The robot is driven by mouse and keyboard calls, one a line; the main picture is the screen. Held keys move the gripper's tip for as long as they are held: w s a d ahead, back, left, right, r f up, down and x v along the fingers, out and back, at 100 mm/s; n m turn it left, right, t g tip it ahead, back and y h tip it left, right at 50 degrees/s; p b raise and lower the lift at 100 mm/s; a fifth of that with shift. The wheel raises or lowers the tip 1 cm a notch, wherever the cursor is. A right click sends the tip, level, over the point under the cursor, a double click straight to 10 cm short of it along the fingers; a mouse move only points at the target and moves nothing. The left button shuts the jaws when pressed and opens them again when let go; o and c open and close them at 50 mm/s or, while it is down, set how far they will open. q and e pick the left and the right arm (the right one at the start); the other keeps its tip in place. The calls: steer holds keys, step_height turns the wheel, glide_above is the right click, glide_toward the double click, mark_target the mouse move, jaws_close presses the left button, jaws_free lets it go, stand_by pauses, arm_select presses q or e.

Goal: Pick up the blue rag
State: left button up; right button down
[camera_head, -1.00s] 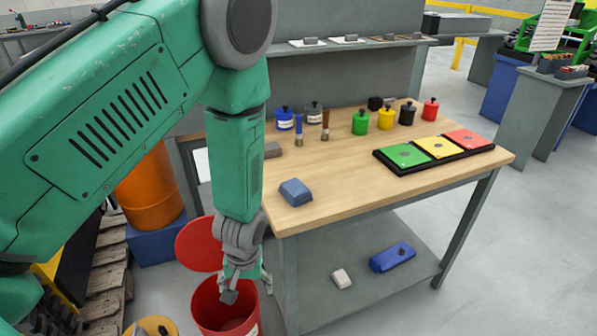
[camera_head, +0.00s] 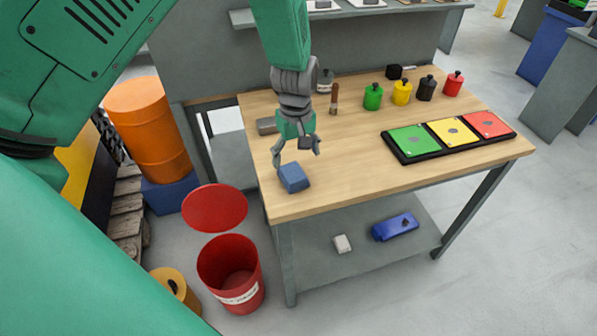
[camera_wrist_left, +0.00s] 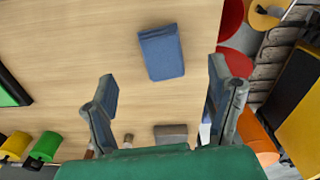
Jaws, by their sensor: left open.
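The blue rag (camera_head: 294,177) is a small folded block on the wooden table top, near its front left corner. It also shows in the left wrist view (camera_wrist_left: 161,52), beyond the fingertips and between their lines. My left gripper (camera_head: 297,158) is open and empty above the table, just behind and above the rag in the head view. Its two spread fingers show in the left wrist view (camera_wrist_left: 165,92), and neither visibly touches the rag. My right gripper is not in view.
A grey block (camera_head: 267,126) lies behind the rag. A brush (camera_head: 334,99) and several small coloured containers stand at the back. A black tray with green, yellow and red plates (camera_head: 413,139) lies right. An open red bin (camera_head: 231,272) stands left of the table. The table's middle is clear.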

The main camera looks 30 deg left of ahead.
mark_target(293, 174)
arm_select(q)
steer(key=f, duration=0.1)
steer(key=a+f, duration=0.1)
steer(key=f, duration=0.2)
steer(key=shift+w+a+f, duration=0.25)
steer(key=shift+a+f, duration=0.05)
steer(key=shift+a, duration=0.1)
steer(key=f, duration=0.2)
steer(key=d+f, duration=0.1)
steer(key=f, duration=0.1)
steer(key=shift+w+p, duration=0.2)
steer(key=shift+p, duration=0.2)
steer(key=shift+d+f, duration=0.2)
steer(key=shift+f, duration=0.1)
steer(key=shift+a, duration=0.2)
steer(key=shift+c, duration=1.3)
steer(key=shift+s+a+f, duration=0.1)
steer(key=shift+a, duration=0.25)
steer(key=c, duration=0.9)
